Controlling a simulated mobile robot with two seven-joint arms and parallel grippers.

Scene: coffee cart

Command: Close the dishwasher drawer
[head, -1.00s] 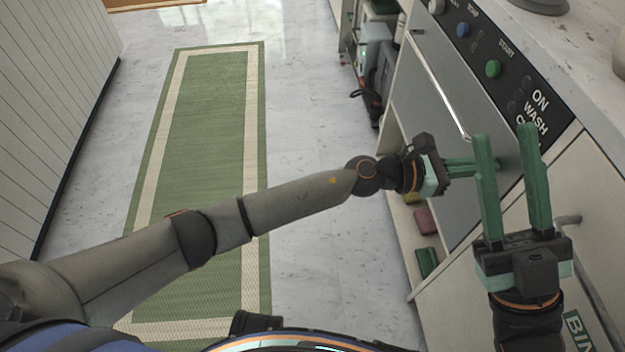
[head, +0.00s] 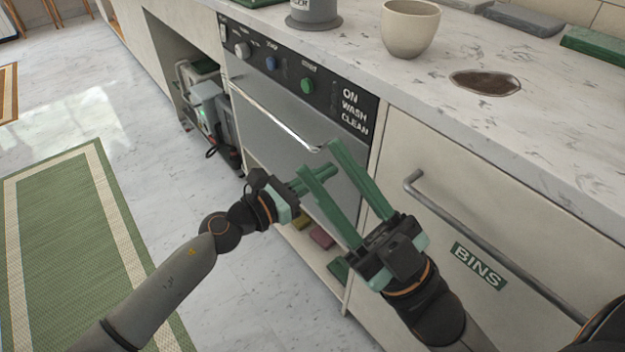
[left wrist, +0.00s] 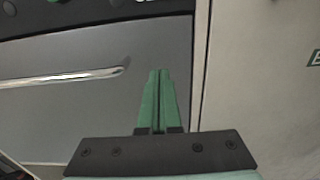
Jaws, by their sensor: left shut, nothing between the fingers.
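The dishwasher drawer (head: 268,133) has a grey front with a long metal handle, below a black panel with knobs and the words "ON WASH CLEAN". Its front looks level with the cabinets beside it. In the left wrist view the grey front (left wrist: 95,108) and handle fill the left side. My left gripper (head: 330,170) is shut and empty, pointing at the right part of the front; I cannot tell whether it touches. It also shows in the left wrist view (left wrist: 159,72). My right gripper (head: 318,155) is open and empty, its fingers in front of the dishwasher and partly hiding it.
A bins drawer (head: 420,150) with a metal handle is to the right. A cup (head: 410,28) and a round hole (head: 485,82) are on the counter (head: 560,130). Coloured blocks (head: 321,237) lie on a low shelf. A green rug (head: 60,230) lies on the floor.

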